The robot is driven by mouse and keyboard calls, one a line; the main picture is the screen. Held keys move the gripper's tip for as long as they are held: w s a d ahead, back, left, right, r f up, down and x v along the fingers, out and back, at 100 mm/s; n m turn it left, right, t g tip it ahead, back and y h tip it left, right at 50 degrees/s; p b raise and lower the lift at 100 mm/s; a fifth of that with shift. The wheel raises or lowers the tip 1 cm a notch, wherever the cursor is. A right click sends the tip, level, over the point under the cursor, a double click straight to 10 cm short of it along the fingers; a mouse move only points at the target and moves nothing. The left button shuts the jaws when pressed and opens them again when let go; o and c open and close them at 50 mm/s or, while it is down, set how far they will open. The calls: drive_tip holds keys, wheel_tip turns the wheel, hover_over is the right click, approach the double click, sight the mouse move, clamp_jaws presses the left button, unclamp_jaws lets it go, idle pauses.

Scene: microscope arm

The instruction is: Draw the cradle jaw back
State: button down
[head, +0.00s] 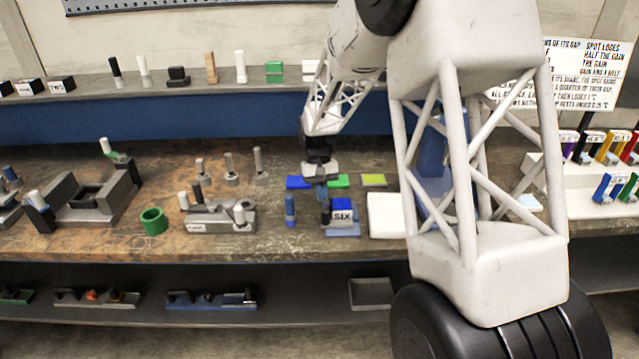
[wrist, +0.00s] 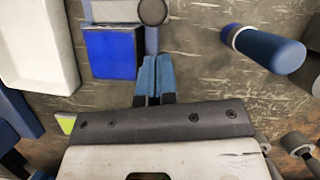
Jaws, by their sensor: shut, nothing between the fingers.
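My gripper (head: 322,190) is over the bench at a small blue fixture labelled SIX (head: 342,217). In the wrist view its blue fingers (wrist: 154,62) are shut together with nothing between them. Beyond the fingertips are a narrow blue-grey strip and a dark round knob (wrist: 153,11). A bright blue block (wrist: 112,52) with a grey piece behind it lies just left of the fingertips. I cannot tell which of these parts is the cradle jaw, or whether the fingertips touch any of them. My gripper partly hides the fixture in the head view.
A blue cylinder (head: 290,211) stands left of the fixture; it also shows in the wrist view (wrist: 270,50). A white tray (head: 386,215) lies to the right. A grey fixture with posts (head: 217,216) and a green ring (head: 153,221) are further left.

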sight(324, 212)
drive_tip(key=shift+s+d+f, duration=0.1)
drive_tip(key=shift+s+d, duration=0.15)
drive_tip(key=shift+s, duration=0.8)
drive_tip(key=shift+s, duration=2.05)
drive_tip(key=shift+w+f, duration=0.1)
